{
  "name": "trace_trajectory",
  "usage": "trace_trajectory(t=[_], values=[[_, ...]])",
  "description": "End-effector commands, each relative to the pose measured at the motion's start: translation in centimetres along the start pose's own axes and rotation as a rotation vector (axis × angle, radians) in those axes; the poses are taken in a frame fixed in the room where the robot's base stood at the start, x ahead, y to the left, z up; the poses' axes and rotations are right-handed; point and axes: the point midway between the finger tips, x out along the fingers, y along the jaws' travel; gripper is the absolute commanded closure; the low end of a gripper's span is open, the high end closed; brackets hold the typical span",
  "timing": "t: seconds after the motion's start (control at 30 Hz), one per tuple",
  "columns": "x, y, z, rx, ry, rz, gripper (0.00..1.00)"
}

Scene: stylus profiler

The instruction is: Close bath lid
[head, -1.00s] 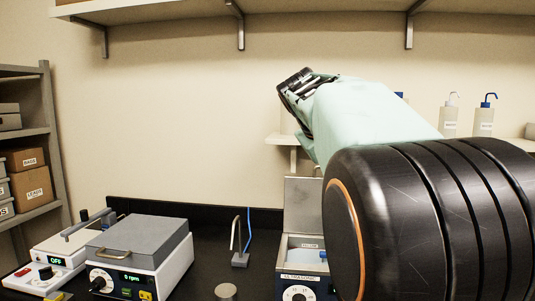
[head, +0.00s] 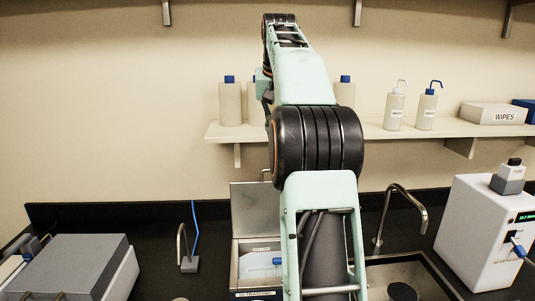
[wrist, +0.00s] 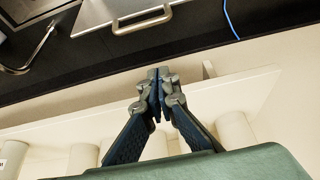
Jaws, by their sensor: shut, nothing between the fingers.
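The ultrasonic bath (head: 245,278) stands on the black bench in the lower middle of the head view, partly hidden by my arm. Its grey lid (head: 250,215) stands open and upright at the back of the bath. In the wrist view a grey panel with a metal handle, seemingly the lid (wrist: 105,17), shows at the top, with the handle (wrist: 142,22) on its near edge. My gripper (wrist: 158,74) is shut and empty, below the handle in the picture and apart from it. My arm hides the gripper in the head view.
A wall shelf (head: 375,130) holds bottles (head: 230,102) and a wipes box (head: 492,114); it lies close behind my gripper in the wrist view. A sink with a curved tap (head: 405,195) is right of the bath. A thin stand (head: 188,262) is left of it.

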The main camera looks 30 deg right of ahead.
Motion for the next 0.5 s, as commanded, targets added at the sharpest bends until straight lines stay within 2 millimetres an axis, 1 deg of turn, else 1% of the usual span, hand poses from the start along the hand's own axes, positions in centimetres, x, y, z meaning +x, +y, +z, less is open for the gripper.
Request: trace_trajectory(t=[0.17, 0.5], values=[[2.8, 0.0, 0.2, 0.0, -0.005, 0.001, 1.0], [10.1, 0.0, 0.2, -0.002, -0.005, 0.002, 1.0]])
